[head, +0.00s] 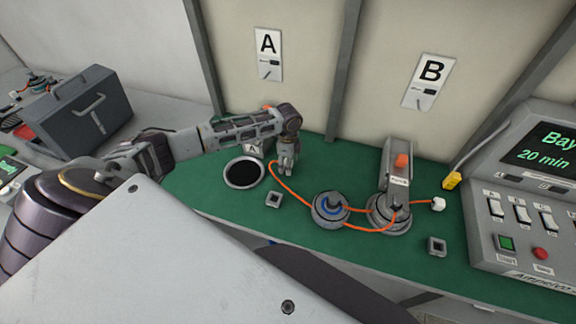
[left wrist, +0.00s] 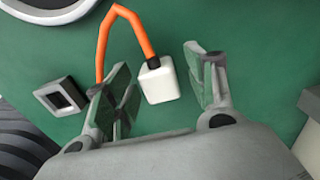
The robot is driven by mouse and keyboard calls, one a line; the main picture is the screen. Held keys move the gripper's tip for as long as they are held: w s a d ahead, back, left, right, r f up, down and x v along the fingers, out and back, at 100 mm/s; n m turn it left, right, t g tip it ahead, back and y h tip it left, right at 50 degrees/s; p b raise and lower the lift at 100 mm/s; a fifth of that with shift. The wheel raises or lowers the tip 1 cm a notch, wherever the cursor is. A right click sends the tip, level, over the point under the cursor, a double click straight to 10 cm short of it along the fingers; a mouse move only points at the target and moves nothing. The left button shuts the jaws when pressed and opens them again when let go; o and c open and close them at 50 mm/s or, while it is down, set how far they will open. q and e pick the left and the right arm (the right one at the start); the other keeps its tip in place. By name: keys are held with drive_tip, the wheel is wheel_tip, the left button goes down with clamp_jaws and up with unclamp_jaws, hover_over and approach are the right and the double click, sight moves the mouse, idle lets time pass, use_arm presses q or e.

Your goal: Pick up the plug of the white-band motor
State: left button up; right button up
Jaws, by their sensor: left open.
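My left gripper (head: 287,170) points down over the green bench top. In the left wrist view its fingers (left wrist: 165,85) are open, with a white plug (left wrist: 158,80) between them. The plug appears untouched, and an orange cable (left wrist: 128,18) loops from it behind one finger. In the head view the gripper hides this plug; the cable (head: 293,192) runs toward a blue-ringed motor (head: 329,207). Another motor (head: 388,215) sits at station B, and a second white plug (head: 438,204) lies to its right. I cannot make out a white band. My right gripper is not in view.
A round black opening (head: 244,173) and a square socket (head: 273,200) are near my left gripper. Another socket (head: 437,246) is near the front right. A control panel (head: 525,215) stands at right, and a grey toolbox (head: 80,115) at left.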

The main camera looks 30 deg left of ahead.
use_arm(q)
drive_tip(key=c, duration=1.2)
drive_tip(key=shift+r, duration=0.15)
drive_tip(key=shift+r+b, duration=0.35)
drive_tip(key=shift+r, duration=4.55)
